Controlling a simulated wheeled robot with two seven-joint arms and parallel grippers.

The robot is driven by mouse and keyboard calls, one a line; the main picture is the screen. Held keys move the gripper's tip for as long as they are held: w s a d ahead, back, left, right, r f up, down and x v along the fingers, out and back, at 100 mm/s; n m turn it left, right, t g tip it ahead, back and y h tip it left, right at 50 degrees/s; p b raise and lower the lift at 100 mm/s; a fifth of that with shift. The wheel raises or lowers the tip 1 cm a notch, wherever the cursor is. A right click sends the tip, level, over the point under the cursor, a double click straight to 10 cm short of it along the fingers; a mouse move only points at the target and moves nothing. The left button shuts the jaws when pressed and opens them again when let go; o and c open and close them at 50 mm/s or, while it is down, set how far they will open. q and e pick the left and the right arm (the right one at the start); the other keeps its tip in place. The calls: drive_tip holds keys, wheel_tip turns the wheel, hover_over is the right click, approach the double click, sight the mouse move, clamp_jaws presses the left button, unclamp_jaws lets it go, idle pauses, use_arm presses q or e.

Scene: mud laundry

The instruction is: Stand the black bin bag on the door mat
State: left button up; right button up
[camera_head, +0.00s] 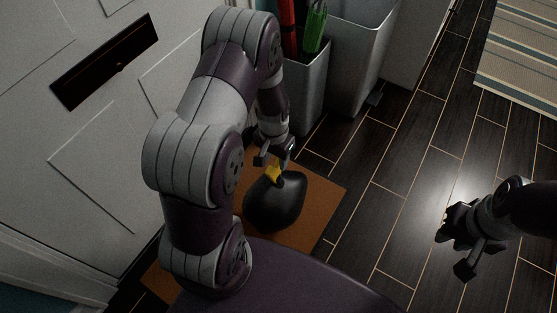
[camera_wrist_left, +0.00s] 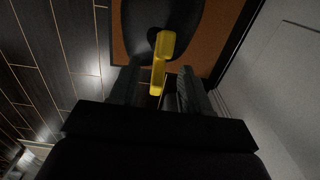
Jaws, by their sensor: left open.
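The black bin bag (camera_head: 273,205) rests on the brown door mat (camera_head: 322,194), its yellow tie (camera_head: 273,172) uppermost. The bag also shows at the top of the left wrist view (camera_wrist_left: 185,14), with the mat (camera_wrist_left: 215,45) around it. My left gripper (camera_head: 272,157) is just above the bag, at the tie. In the left wrist view the yellow tie (camera_wrist_left: 163,60) lies between the open fingers of the left gripper (camera_wrist_left: 160,85), with gaps at the sides. My right gripper (camera_head: 461,245) is over the dark floor at right, fingers apart and empty.
A white door (camera_head: 100,120) stands at left beside the mat. Grey bins (camera_head: 350,60) stand behind it, one with red and green items (camera_head: 314,28). A striped rug (camera_head: 520,50) lies at top right. The plank floor (camera_head: 385,200) between mat and right gripper is clear.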

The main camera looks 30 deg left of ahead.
use_arm(q)
wheel_tip(320, 180, up, 7)
drive_tip(key=shift+r+p, duration=0.15)
drive_tip(key=shift+p, duration=1.1)
drive_tip(key=s+d+r, duration=0.2)
drive_tip(key=s+r, duration=0.2)
drive_tip(key=r, duration=0.2)
drive_tip(key=s+d+r+t, duration=0.1)
drive_tip(key=s+d+r, duration=0.2)
drive_tip(key=s+r, duration=0.2)
drive_tip(key=shift+d+r+n, duration=0.3)
drive_tip(key=shift+d+r, duration=0.05)
drive_tip(key=shift+r, duration=0.35)
use_arm(e)
wheel_tip(320, 180, up, 4)
drive_tip(key=shift+d+f, duration=0.1)
drive_tip(key=shift+f, duration=0.05)
